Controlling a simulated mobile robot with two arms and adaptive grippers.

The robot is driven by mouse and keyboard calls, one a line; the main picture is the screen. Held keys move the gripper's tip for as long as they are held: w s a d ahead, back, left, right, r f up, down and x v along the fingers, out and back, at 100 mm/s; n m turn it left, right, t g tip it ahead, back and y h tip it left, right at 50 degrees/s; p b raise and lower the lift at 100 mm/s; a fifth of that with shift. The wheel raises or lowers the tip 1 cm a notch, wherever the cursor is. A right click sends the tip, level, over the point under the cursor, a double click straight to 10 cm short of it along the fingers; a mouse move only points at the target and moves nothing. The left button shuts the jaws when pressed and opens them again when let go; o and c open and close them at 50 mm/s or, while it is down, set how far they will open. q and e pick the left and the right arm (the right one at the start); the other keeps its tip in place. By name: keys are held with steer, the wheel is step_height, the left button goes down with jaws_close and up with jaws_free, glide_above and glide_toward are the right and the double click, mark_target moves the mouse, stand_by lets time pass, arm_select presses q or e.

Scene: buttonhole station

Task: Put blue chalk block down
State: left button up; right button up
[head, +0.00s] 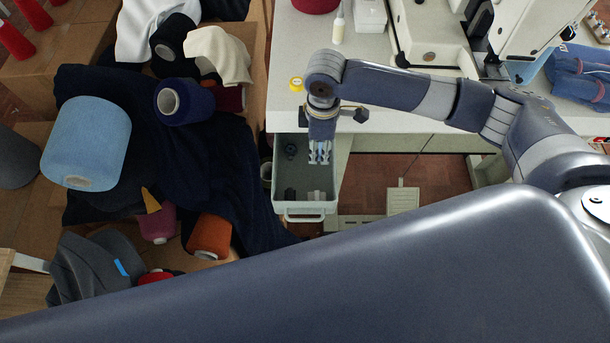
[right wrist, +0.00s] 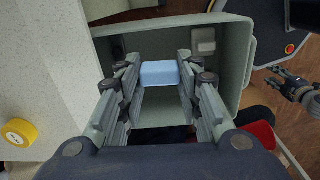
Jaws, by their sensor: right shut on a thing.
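The light blue chalk block (right wrist: 160,73) shows in the right wrist view between the fingertips of my right gripper (right wrist: 160,76), which is shut on it. In the head view my right gripper (head: 320,155) points down into the open grey drawer (head: 305,210) under the table's edge. The block is mostly hidden there by the fingers. I cannot tell whether it touches the drawer floor. My left gripper (right wrist: 293,88) shows small at the right edge of the right wrist view, away from the drawer; its jaw state is unclear.
A yellow tape roll (head: 296,83) lies on the white table (head: 290,50). Yarn cones and dark cloth (head: 200,150) crowd the left.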

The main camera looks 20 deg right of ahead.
glide_above(317, 175)
steer(key=shift+n, duration=0.3)
step_height(317, 175, down, 7)
steer(key=shift+r, duration=0.1)
step_height(317, 175, down, 4)
steer(key=shift+r, duration=0.2)
steer(key=shift+f, duration=0.25)
arm_select(q)
steer(key=shift+w+a+f, duration=0.1)
steer(key=shift+w+a, duration=0.15)
steer(key=shift+w, duration=0.25)
steer(key=shift+w+a+f, duration=0.1)
steer(key=shift+w+a, duration=0.1)
steer(key=shift+w, duration=0.25)
arm_select(e)
steer(key=shift+f, duration=0.2)
steer(key=o, duration=0.9)
arm_select(q)
steer(key=shift+w, duration=0.25)
arm_select(e)
steer(key=shift+o, duration=0.3)
arm_select(q)
steer(key=shift+w+d, duration=0.1)
